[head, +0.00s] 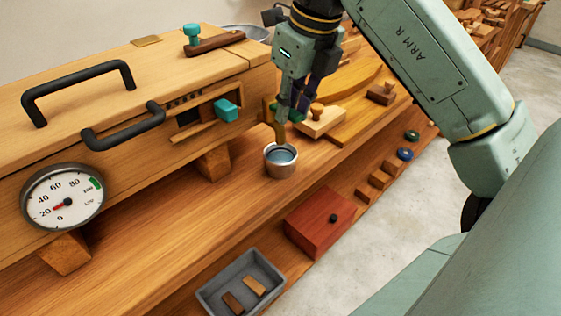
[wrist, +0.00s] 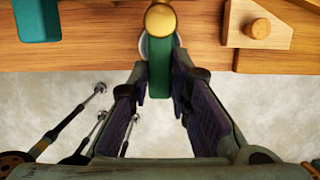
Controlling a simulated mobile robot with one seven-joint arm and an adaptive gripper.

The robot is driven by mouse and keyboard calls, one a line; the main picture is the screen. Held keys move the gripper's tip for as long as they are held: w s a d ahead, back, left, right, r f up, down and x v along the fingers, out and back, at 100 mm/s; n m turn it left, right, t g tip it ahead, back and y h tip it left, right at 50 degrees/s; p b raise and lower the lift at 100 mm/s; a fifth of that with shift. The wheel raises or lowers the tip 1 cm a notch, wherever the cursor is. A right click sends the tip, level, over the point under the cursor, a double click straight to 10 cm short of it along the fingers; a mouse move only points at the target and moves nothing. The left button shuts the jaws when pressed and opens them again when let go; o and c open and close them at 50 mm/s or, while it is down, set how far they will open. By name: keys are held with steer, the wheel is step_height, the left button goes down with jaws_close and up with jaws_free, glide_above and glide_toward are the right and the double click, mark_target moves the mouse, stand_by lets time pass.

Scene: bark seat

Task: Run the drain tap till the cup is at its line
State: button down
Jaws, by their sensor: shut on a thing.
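The metal cup (head: 280,163) stands upright on the bench under the brass drain tap (head: 280,132). Bluish liquid shows inside the cup; its fill line cannot be made out. In the wrist view the tap's round brass top (wrist: 160,18) is at the upper middle, with its green handle (wrist: 160,68) reaching toward me. My gripper (wrist: 160,88) is shut on that handle, one finger on each side. In the head view my gripper (head: 294,106) is above and just behind the cup and hides most of the handle. Only a sliver of the cup's rim (wrist: 145,46) shows beside the handle.
A wooden box with black handles (head: 80,85), a dial gauge (head: 62,197) and a teal knob (head: 225,110) stands left of the cup. A red box (head: 320,222) and a grey tray (head: 208,296) lie in front. Wooden blocks (head: 322,121) sit to the right.

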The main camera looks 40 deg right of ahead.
steer(key=shift+w+d+r+n+p, duration=0.1)
steer(key=shift+d+n+p, duration=0.3)
steer(key=shift+n, duration=0.4)
steer(key=shift+w+d+n+y+p, duration=0.1)
steer(key=shift+d+n+y+p, duration=0.15)
steer(key=shift+n, duration=0.4)
steer(key=shift+w+d+n+y+p, duration=0.15)
steer(key=shift+n+y+p, duration=0.1)
steer(key=shift+n, duration=0.4)
steer(key=shift+s, duration=0.1)
stand_by(4.2)
steer(key=shift+s+a+f+m+b, duration=0.15)
steer(key=shift+a+f+m+b, duration=0.2)
steer(key=shift+m+b, duration=0.55)
steer(key=m, duration=0.1)
steer(key=a+m+h+b, duration=0.1)
steer(key=m, duration=0.1)
steer(key=shift+a+r, duration=0.1)
steer(key=shift+r, duration=0.1)
steer(key=c, duration=1.5)
jaws_free()
steer(key=shift+s, duration=0.1)
